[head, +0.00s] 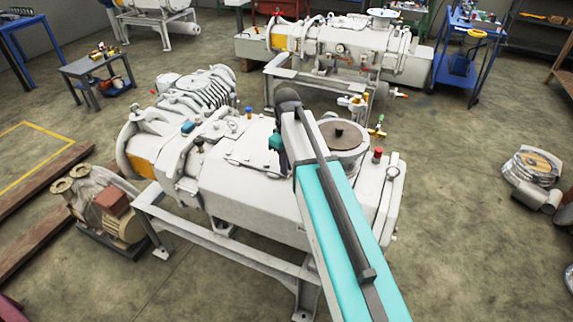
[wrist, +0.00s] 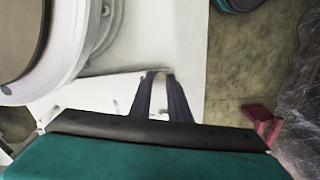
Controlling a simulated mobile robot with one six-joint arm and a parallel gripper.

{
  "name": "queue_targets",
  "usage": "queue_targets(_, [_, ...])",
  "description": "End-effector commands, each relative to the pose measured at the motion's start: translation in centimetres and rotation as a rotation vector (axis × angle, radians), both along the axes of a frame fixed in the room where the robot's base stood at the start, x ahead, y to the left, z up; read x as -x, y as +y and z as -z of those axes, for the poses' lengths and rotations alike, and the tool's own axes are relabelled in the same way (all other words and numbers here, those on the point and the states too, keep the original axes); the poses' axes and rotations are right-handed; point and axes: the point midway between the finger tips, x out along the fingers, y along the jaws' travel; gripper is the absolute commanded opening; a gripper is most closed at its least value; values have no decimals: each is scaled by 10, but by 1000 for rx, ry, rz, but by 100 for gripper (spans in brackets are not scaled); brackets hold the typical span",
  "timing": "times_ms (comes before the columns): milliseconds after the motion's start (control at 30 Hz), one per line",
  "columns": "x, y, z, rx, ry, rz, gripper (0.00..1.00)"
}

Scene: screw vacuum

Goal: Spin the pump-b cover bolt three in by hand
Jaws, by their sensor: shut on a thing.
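A white pump (head: 255,185) on a pale frame lies under my arm in the head view. My arm crosses the pump and hides the fingertips in the head view. In the wrist view my gripper (wrist: 161,76) has its two dark fingers close together against a white surface (wrist: 185,50). A small pale thing, seemingly the cover bolt (wrist: 160,78), shows between the fingertips. Its thread and seating are hidden, so I cannot tell how deep it sits.
A red-capped fitting (head: 377,154) stands right of the port. A second white pump (head: 345,48) stands behind, with a blue cart (head: 465,55) at its right. A motor unit (head: 107,205) sits on the floor at left. Open floor (head: 470,240) lies to the right.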

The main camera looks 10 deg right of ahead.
Motion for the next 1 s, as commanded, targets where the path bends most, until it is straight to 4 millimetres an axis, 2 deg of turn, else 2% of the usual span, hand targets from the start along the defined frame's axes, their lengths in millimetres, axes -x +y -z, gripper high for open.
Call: queue_targets(1000, [-3,-2,-4,-2,-10,934,0])
